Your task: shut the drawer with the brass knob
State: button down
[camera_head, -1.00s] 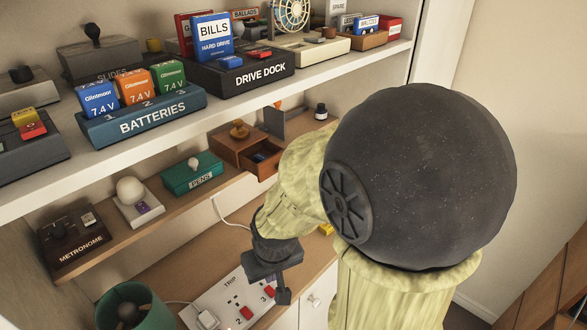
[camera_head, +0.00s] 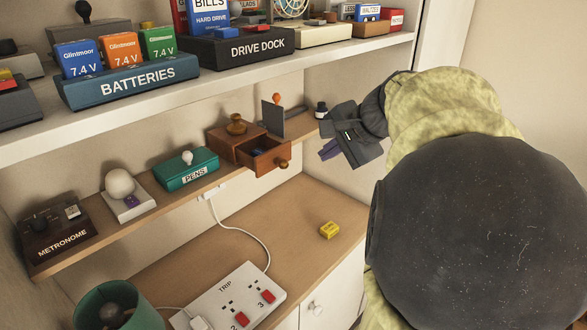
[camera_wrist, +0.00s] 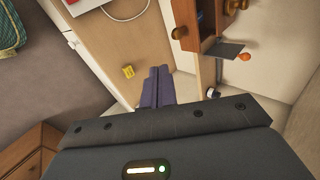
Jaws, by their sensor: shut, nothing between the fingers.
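The small wooden drawer box (camera_head: 233,143) sits on the middle shelf, with a turned brown ornament on top. Its drawer (camera_head: 268,160) is pulled out toward the front right, and a dark blue item lies inside. The round brownish knob (camera_head: 283,164) is on the drawer front; the knob also shows at the top of the wrist view (camera_wrist: 179,33). My gripper (camera_head: 328,151) is to the right of the knob, apart from it, with its fingers together and empty. In the wrist view the purple fingers (camera_wrist: 157,85) are closed, below the drawer in the picture.
A dark upright plate (camera_head: 273,118), an orange-topped thing and a small dark bottle (camera_head: 321,109) stand right of the box. A green pens box (camera_head: 186,170) is to its left. The loaded upper shelf (camera_head: 330,62) overhangs. A yellow block (camera_head: 329,230) lies on the desk below.

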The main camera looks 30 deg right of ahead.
aim_at(265, 154)
jog(key=w+p+x, duration=0.1)
jog(key=x, duration=0.5)
jog(key=r+p+x, duration=0.1)
jog(key=p+x, duration=0.1)
jog(key=x, duration=0.5)
jog(key=shift+w+a+r, duration=0.25)
jog(key=shift+w+a, duration=0.1)
jog(key=shift+w, duration=0.1)
jog(key=w+a+p, duration=0.1)
jog(key=w, duration=0.1)
jog(key=w+a+p, duration=0.1)
jog(key=w, duration=0.2)
jog(key=w+a+p, duration=0.1)
jog(key=w, duration=0.2)
jog(key=shift+w+r, duration=0.1)
jog(key=shift+w, duration=0.1)
